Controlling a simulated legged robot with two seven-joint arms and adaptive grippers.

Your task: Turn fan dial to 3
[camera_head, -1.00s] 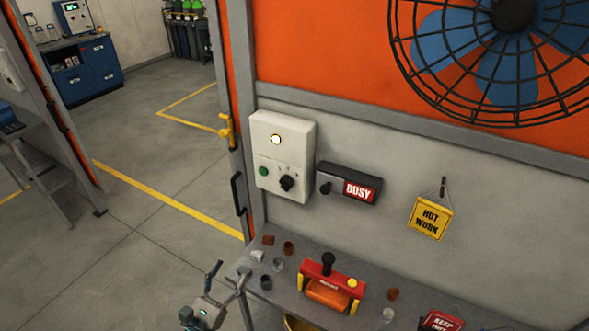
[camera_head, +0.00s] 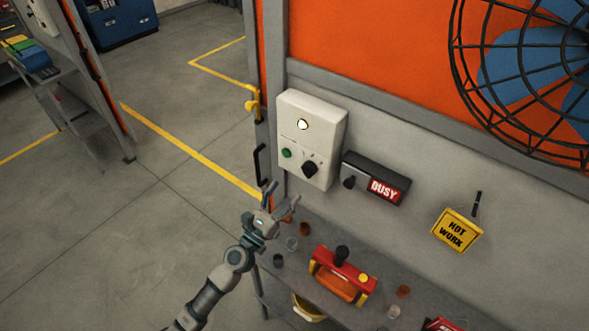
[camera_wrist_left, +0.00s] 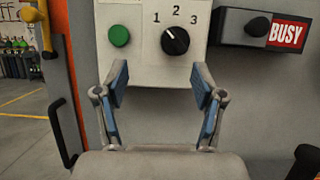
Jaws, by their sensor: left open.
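The fan dial is a black knob (camera_head: 310,169) on the white control box (camera_head: 325,130) on the wall. In the left wrist view the dial (camera_wrist_left: 175,40) has the numbers 1, 2 and 3 around its top. Its pale mark appears to point up and left, toward 1. My left gripper (camera_head: 283,193) is open and empty, below and left of the dial in the head view. In the left wrist view its fingers (camera_wrist_left: 160,82) are spread below the dial, apart from it. My right gripper is not in view.
A green button (camera_wrist_left: 119,36) sits left of the dial. A black box with a BUSY sign (camera_head: 384,189) and its own knob is to the right. A shelf below holds small cups and a red-and-yellow device (camera_head: 342,275). A black handle (camera_head: 260,165) is at the left.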

